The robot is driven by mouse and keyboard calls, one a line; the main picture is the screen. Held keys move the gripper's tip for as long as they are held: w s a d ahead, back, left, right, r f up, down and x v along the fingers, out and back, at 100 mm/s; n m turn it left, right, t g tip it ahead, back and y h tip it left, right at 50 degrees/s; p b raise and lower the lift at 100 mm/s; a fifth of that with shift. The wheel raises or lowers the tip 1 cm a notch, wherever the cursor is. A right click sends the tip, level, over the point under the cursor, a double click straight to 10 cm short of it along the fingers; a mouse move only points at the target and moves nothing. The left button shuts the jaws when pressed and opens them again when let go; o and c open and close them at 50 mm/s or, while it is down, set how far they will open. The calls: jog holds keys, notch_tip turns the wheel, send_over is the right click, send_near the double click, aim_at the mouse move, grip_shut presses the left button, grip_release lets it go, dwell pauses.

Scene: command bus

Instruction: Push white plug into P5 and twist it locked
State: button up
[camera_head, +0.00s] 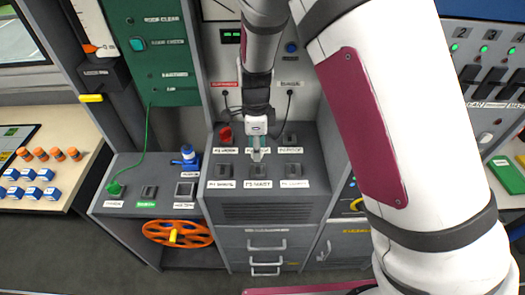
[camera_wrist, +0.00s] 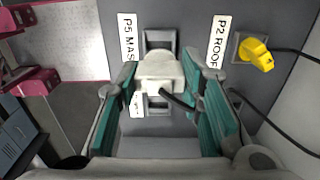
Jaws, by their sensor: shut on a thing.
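My gripper (camera_head: 257,144) hangs over the middle of the grey socket panel (camera_head: 233,204). In the wrist view its teal fingers (camera_wrist: 168,92) are shut on the white plug (camera_wrist: 159,70), which has a short black cord. The P5 socket (camera_wrist: 160,38), beside the P5 label (camera_wrist: 128,37), shows just beyond the plug and is partly covered by it. Another socket (camera_wrist: 157,104) shows on the plug's near side. The plug appears above the panel and offset from P5; its pins are hidden.
A yellow plug (camera_wrist: 256,52) with a black cord sits at P2, beside the P2 label (camera_wrist: 217,42). A red plug (camera_head: 225,135) sits in the back row.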

jog(key=shift+f, duration=0.15)
jog(key=shift+d+f, duration=0.1)
jog(key=shift+f, duration=0.25)
jog(key=shift+f+b, duration=1)
jog(key=shift+f, duration=1.05)
jog(key=shift+s+f, duration=0.1)
jog(key=shift+f, duration=0.8)
dwell(1.3)
jog(key=shift+p, duration=0.35)
jog(key=shift+f+m+p, duration=0.1)
jog(key=shift+m+p, duration=0.55)
jog(key=shift+m, duration=1.35)
jog(key=shift+s, duration=0.1)
